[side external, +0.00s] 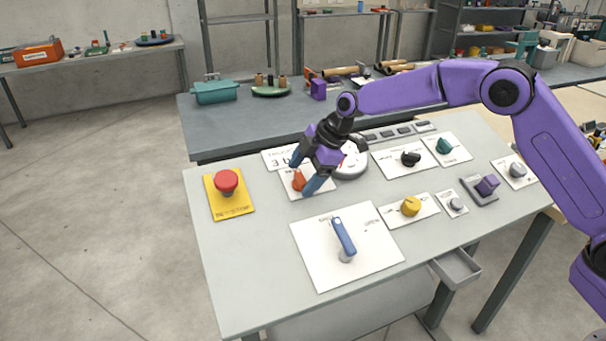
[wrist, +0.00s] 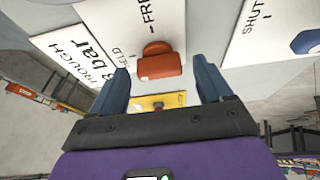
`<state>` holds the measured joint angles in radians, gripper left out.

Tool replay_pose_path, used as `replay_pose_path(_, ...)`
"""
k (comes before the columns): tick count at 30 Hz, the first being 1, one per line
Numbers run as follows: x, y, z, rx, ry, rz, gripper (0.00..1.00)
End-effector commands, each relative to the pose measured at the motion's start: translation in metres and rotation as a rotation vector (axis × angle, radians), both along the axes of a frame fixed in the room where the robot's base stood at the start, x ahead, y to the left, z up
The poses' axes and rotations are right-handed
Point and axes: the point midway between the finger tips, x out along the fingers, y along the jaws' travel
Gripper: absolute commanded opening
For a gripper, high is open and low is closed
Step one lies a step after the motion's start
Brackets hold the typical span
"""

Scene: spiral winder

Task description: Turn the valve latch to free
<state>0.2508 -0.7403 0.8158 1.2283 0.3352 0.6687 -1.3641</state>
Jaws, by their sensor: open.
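The valve latch is an orange knob (side external: 298,180) on a white plate marked "HELD" and "FREE"; it also shows in the wrist view (wrist: 160,63). In the wrist view it lies near the "HELD" end of the lettering, with "FREE" beyond it. My gripper (side external: 301,177) is open, pointing down at the plate. Its two blue-grey fingers (wrist: 160,66) stand on either side of the knob, with gaps visible in the wrist view. I cannot tell whether the fingertips reach the knob's height or touch the plate.
A red button on a yellow plate (side external: 227,182) stands left of my gripper. A blue lever (side external: 343,238) on a large white plate stands in front. A white round dial (side external: 351,160) sits close on the right. Several knobs fill the panel's right side.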

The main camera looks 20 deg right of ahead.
Motion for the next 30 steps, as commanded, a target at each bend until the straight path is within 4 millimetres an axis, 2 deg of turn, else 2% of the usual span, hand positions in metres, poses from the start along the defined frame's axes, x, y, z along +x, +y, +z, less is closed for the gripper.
replay_pose_path(11, 0.0019, 0.0025, -0.0057, 0.0, -0.001, 0.0, 0.79)
replay_pose_path(12, 0.0019, 0.0025, -0.0056, 0.0, -0.001, 0.0, 0.72)
replay_pose_path(14, 0.0019, 0.0025, -0.0056, 0.0, -0.001, 0.0, 0.53)
replay_pose_path(15, 0.0019, 0.0024, -0.0055, 0.0, -0.001, 0.0, 0.4)
replay_pose_path(17, 0.0019, 0.0023, -0.0055, 0.0, -0.001, 0.0, 0.23)
replay_pose_path(30, 0.001, 0.0021, -0.0056, 0.023, 0.001, -0.075, 0.23)
